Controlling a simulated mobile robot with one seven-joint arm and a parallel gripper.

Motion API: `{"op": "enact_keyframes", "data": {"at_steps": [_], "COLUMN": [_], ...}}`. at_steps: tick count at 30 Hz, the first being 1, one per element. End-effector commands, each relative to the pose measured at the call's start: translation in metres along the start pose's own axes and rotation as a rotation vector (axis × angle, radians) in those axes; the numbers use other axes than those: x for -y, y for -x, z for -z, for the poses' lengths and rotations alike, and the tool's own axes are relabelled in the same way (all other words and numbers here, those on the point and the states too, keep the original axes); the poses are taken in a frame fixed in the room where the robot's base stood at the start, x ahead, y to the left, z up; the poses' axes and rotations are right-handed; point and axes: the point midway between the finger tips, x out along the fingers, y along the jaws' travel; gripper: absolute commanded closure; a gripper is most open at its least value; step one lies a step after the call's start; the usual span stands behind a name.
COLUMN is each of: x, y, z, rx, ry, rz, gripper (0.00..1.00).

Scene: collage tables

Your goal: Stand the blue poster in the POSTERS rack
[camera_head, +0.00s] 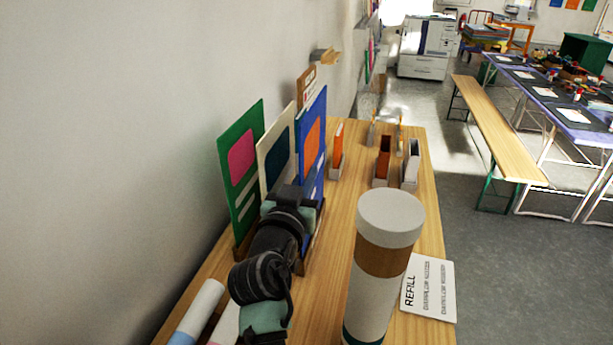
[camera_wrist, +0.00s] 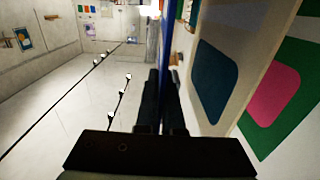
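The blue poster (camera_head: 320,103), with an orange panel, stands upright on the right side of the rack, in front of the cream poster (camera_head: 264,150) and the green poster (camera_head: 228,160). The wooden rack (camera_head: 312,238) is mostly hidden by my arm and the posters; a brown sign board rises behind. My gripper (camera_head: 307,192) is at the blue poster's near edge. In the wrist view, the gripper fingers (camera_wrist: 160,85) are close together with the poster's thin blue edge (camera_wrist: 164,35) between them. Whether its bottom sits in a slot is hidden.
A large white and brown tube (camera_head: 384,262) stands on the wooden table's near right, beside a REFILL card (camera_head: 430,288). Small holders (camera_head: 410,165) with orange and white items stand farther back. Rolled paper (camera_head: 200,308) lies at the near left. A wall runs along the left.

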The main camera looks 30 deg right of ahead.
Motion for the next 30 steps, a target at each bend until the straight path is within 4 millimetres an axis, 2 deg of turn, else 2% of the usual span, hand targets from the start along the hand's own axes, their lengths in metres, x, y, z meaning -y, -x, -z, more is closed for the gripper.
{"op": "enact_keyframes", "data": {"at_steps": [10,23,30], "x": [0.000,0.000,0.000], "y": [0.000,0.000,0.000], "z": [-0.014,-0.015,-0.022], "rx": [-0.001,-0.001,-0.001], "ry": [-0.001,-0.001,-0.001], "rz": [0.000,0.000,0.000], "gripper": [1.00,1.00,1.00]}}
